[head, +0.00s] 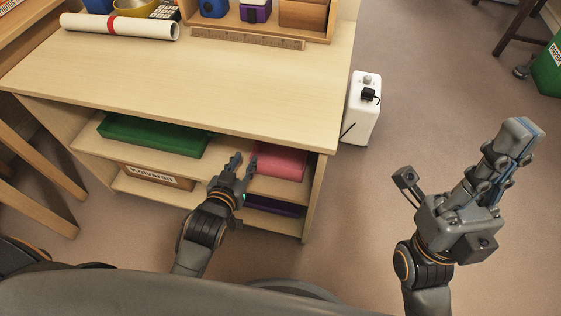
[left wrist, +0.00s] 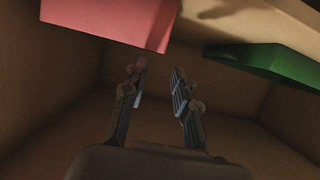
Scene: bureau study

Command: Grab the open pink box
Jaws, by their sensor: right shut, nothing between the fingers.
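The pink box (head: 282,163) lies on the upper shelf under the desk, at its right end. Only its outer faces show, and I cannot tell whether it is open. It also shows at the top of the left wrist view (left wrist: 112,18). My left gripper (head: 243,162) reaches to the shelf just left of the pink box. Its two fingers stand apart with nothing between them in the left wrist view (left wrist: 158,75). I cannot tell whether a finger touches the box. My right gripper (head: 522,132) is shut and empty, raised over the floor at the right.
A green box (head: 150,134) lies left on the same shelf. Below are a labelled brown box (head: 155,178) and a dark purple item (head: 273,205). A paper roll (head: 118,27) and ruler (head: 247,38) lie on the desk (head: 210,85). A white unit (head: 360,112) stands right of it.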

